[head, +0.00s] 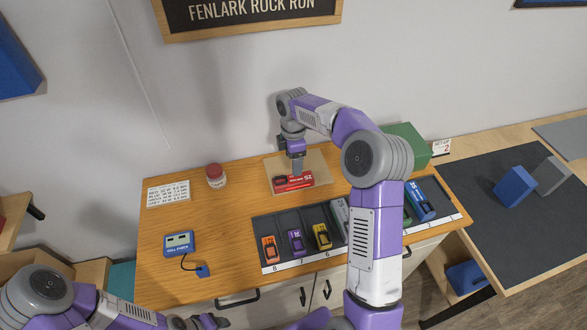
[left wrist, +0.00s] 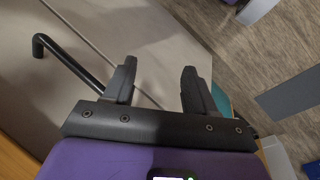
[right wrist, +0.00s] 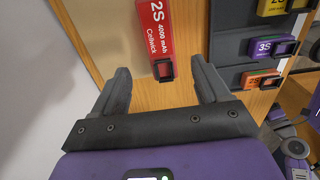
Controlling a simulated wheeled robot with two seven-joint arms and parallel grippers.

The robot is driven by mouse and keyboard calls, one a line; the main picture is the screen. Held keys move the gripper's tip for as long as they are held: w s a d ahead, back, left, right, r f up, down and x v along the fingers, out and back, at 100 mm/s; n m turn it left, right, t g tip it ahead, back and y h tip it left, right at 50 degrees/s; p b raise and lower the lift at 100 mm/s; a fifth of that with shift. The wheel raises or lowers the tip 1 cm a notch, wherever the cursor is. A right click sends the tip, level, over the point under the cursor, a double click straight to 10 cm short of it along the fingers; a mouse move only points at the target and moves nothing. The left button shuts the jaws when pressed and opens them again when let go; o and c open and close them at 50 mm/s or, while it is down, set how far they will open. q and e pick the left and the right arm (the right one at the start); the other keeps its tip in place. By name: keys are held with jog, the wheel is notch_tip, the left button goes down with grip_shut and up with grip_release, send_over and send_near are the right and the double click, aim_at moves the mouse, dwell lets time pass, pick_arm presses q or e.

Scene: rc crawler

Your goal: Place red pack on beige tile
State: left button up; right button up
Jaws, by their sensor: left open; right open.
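The red pack (head: 294,182), labelled 2S, lies flat at the front part of the beige tile (head: 283,163). I cannot tell whether its front edge overhangs the tile. My right gripper (head: 297,166) is just above and behind the pack. In the right wrist view the gripper (right wrist: 163,82) has its fingers apart and empty, with the red pack (right wrist: 155,28) beyond the fingertips, clear of them. The beige tile (right wrist: 105,25) shows at left there. My left gripper (head: 208,322) is low at the bottom; in the left wrist view (left wrist: 155,75) it is open and empty, near a cabinet door.
A dark sectioned tray (head: 285,222) holds several coloured packs, partly hidden by my right arm. A blue cell checker (head: 179,244) and a red-lidded jar (head: 216,175) stand at left. A green box (head: 405,146) is behind my right arm.

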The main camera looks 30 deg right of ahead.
jog(key=shift+r, duration=1.65)
